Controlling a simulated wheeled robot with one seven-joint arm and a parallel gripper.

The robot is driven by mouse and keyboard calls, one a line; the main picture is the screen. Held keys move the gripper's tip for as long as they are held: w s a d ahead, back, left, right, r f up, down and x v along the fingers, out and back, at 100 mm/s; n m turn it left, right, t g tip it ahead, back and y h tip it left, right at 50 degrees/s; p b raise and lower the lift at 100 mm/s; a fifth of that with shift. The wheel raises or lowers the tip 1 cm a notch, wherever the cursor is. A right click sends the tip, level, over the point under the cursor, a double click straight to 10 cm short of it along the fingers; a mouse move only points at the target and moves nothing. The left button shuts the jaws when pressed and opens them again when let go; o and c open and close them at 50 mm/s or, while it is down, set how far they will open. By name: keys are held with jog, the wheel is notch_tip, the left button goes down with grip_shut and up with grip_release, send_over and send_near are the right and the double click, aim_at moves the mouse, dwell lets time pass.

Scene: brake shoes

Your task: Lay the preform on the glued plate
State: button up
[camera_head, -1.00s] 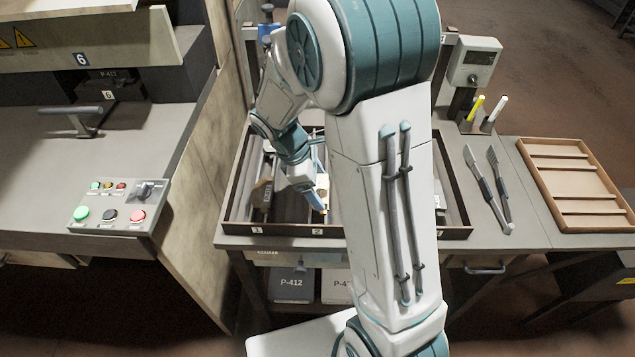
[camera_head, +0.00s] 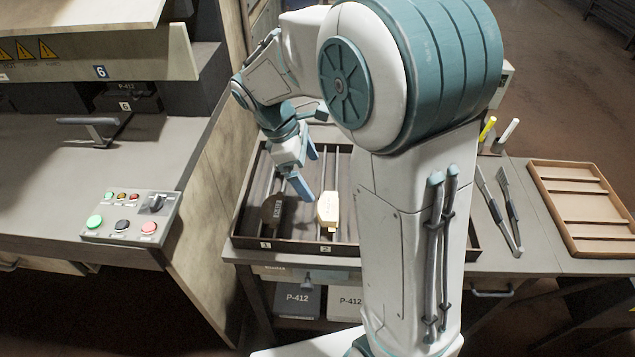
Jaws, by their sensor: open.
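A wooden-sided tray (camera_head: 400,249) on the bench has numbered lanes. A dark piece with a handle-like stem (camera_head: 272,210) lies in lane 1. A pale yellow block with dark marks (camera_head: 328,212) lies in lane 2, beside a thin rod or divider. I cannot tell whether this block is the preform, or whether a glued plate is under it. My gripper (camera_head: 306,172) is open and empty, above the tray, up and left of the pale block and apart from it. My arm hides the right-hand lanes.
A compartmented wooden tray (camera_head: 577,244) stands on the right, with tongs (camera_head: 498,208) left of it. Boxes marked P-412 (camera_head: 297,300) sit below the bench.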

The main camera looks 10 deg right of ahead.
jog(key=s+d+r+m+t+y, duration=0.1)
jog(key=s+d+m+t+y, duration=0.1)
jog(key=s+m, duration=0.5)
jog(key=s+d+r+m+t+y, duration=0.2)
jog(key=s+m, duration=0.5)
jog(key=s, duration=0.1)
jog(key=shift+r+m, duration=0.3)
